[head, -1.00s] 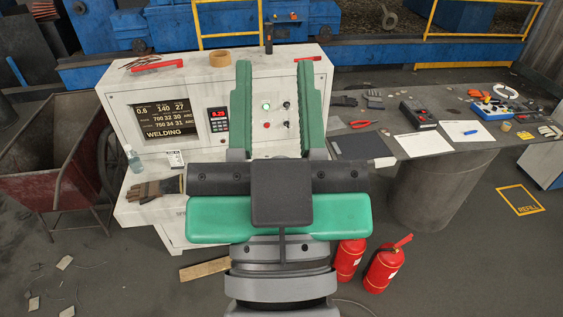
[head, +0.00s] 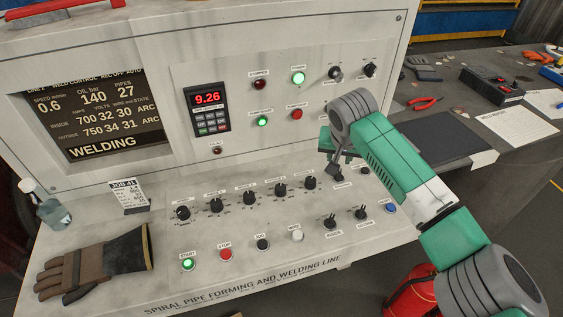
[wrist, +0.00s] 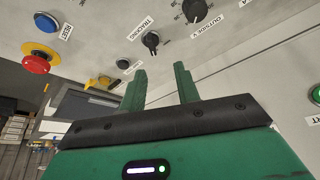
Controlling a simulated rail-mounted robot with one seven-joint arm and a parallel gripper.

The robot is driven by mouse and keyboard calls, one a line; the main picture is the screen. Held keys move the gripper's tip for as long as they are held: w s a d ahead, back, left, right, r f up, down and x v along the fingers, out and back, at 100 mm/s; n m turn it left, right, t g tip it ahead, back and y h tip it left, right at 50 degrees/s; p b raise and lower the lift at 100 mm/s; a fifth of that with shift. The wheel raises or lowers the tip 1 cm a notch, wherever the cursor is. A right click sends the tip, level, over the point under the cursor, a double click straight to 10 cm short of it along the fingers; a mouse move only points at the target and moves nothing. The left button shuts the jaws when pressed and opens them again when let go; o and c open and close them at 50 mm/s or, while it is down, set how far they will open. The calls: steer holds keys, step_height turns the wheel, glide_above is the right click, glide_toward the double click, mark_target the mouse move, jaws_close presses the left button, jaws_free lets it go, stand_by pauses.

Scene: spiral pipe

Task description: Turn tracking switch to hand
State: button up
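The tracking switch is a black rotary knob (wrist: 151,42) labelled TRACKING on the sloping grey panel in the wrist view. In the head view the knob (head: 337,174) stands at the right of the upper knob row, just below my gripper. The small print at its positions is too blurred to read. My gripper (wrist: 160,68) is open and empty, with its two green fingers apart. The knob shows just beyond the fingertips, nearer the left finger; it is not between them. In the head view my wrist hides most of the gripper (head: 330,148).
A blue reset button (wrist: 46,22) and a red emergency button (wrist: 36,64) are at the left. The console's upright face (head: 240,75) rises behind the panel. A glove (head: 95,262) lies at the left.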

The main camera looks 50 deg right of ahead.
mark_target(340, 173)
steer(key=b+x, duration=0.1)
steer(key=x, duration=0.1)
steer(key=s+x, duration=0.1)
steer(key=x, duration=0.2)
steer(key=b+x, duration=0.1)
steer(key=x, duration=0.1)
steer(key=shift+s+f+b, duration=0.25)
steer(key=shift+f+b, duration=0.1)
steer(key=shift+f, duration=0.05)
steer(key=shift+w+d+f, duration=0.15)
steer(key=shift+d+f, duration=0.05)
steer(key=shift+f, duration=0.1)
jaws_close()
